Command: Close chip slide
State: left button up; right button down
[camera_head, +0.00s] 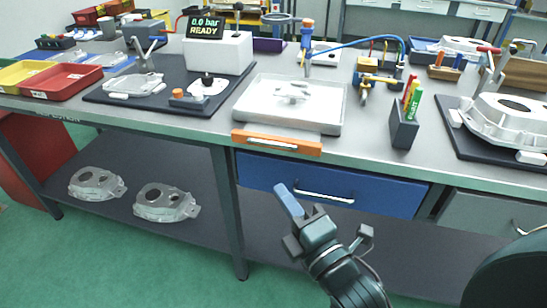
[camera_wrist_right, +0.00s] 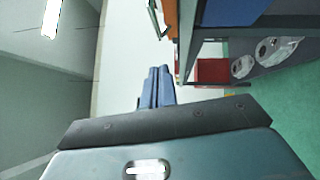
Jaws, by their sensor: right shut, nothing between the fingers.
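An orange front with a metal handle, likely the chip slide (camera_head: 277,142), sits at the bench's front edge below a white tray (camera_head: 338,113). How far it stands out from the bench is hard to tell. Its orange end also shows at the top of the right wrist view (camera_wrist_right: 172,18). My right gripper (camera_head: 287,198) is below and in front of it, apart from it, before the blue drawer. Its blue fingers are together and empty, also in the right wrist view (camera_wrist_right: 157,80). My left gripper is not in view.
The blue drawer (camera_head: 385,195) with a bar handle is under the bench top, with a grey drawer (camera_head: 490,218) to its right. Castings (camera_head: 165,203) lie on the lower shelf. A dark pen holder (camera_head: 403,132) stands near the bench edge. The green floor in front is clear.

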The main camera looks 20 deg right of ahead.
aim_at(285, 138)
jog(key=w, duration=0.2)
jog(key=w+r, duration=0.1)
jog(key=w, duration=0.5)
jog(key=shift+w+d+r, duration=0.1)
jog(key=shift+d+r, duration=0.1)
jog(key=shift+d, duration=0.05)
jog(key=shift+w+d, duration=0.3)
jog(key=shift+w, duration=0.1)
jog(key=shift+r, duration=0.1)
jog(key=w+d, duration=0.1)
jog(key=w, duration=0.1)
jog(key=w+d+p, duration=0.1)
jog(key=w, duration=0.1)
jog(key=w+d, duration=0.1)
jog(key=shift+w+d+p, duration=0.35)
jog(key=shift+w+d, duration=0.2)
jog(key=shift+d, duration=0.05)
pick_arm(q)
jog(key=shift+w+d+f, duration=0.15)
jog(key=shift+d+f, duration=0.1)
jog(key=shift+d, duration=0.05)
pick_arm(e)
jog(key=shift+r, duration=0.15)
jog(key=shift+d, duration=0.1)
